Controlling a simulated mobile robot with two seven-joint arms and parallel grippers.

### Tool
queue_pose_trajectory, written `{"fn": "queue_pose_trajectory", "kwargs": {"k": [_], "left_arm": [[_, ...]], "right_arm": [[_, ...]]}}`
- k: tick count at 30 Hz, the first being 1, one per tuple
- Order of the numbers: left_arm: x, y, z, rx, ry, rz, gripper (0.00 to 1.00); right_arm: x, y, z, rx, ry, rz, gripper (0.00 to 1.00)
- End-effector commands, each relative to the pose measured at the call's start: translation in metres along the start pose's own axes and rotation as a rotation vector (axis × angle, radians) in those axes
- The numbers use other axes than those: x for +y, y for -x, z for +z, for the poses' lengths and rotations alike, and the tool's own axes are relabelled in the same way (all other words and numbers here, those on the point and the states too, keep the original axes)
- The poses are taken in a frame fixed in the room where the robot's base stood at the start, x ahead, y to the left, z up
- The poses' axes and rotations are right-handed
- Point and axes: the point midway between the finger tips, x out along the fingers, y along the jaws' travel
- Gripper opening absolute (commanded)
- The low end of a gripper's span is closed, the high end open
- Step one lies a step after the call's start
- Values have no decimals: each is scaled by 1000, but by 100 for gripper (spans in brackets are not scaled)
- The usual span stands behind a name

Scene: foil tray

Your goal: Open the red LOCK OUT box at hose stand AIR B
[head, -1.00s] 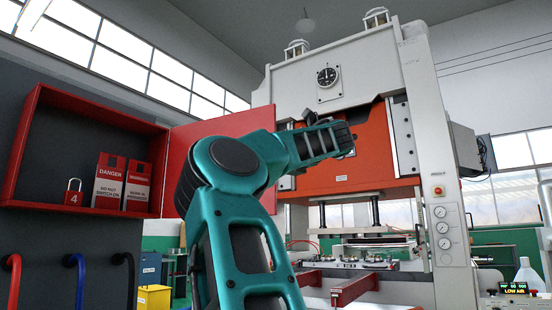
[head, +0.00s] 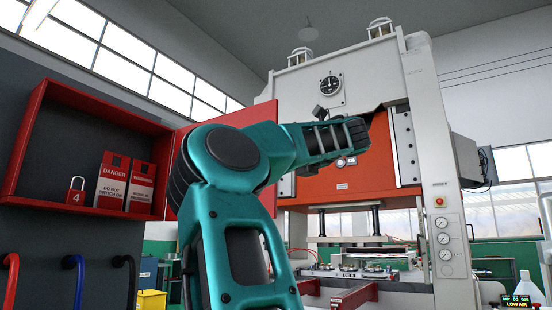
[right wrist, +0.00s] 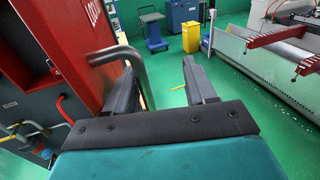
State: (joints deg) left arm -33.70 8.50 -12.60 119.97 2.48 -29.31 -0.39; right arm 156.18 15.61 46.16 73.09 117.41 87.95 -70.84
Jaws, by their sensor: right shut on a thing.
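The red lock-out box (head: 62,199) is on the dark panel at the left of the head view, with its front open. Its red door (head: 181,135) stands swung out to the right, partly hidden behind my arm. Inside are a red padlock (head: 75,192) marked 4 and two danger tags (head: 112,183). In the right wrist view, the door's lettered face (right wrist: 75,35) is at the left, with a grey bent handle (right wrist: 137,68). My right gripper (right wrist: 155,75) is shut on this handle, which passes between its fingers. My left gripper is not in view.
Red, blue and black hoses (head: 75,270) hang below the box. A large press (head: 440,150) stands behind and to the right. A yellow bin (right wrist: 219,37) and a cart (right wrist: 152,30) stand on the green floor. Open floor lies right of the door.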

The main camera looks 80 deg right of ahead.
Motion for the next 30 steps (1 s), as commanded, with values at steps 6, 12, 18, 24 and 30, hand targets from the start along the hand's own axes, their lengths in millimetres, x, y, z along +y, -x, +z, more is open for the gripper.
{"fn": "queue_pose_trajectory", "kwargs": {"k": [6,12,18,24,30], "left_arm": [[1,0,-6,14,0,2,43],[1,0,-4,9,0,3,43],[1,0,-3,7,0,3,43],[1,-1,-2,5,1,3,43],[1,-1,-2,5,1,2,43]], "right_arm": [[-14,64,-5,-3,-29,-14,29],[-9,86,-4,4,-28,13,29],[-8,91,-4,6,-28,21,29],[-7,90,-4,6,-27,22,29],[-7,90,-4,6,-27,23,29]]}}
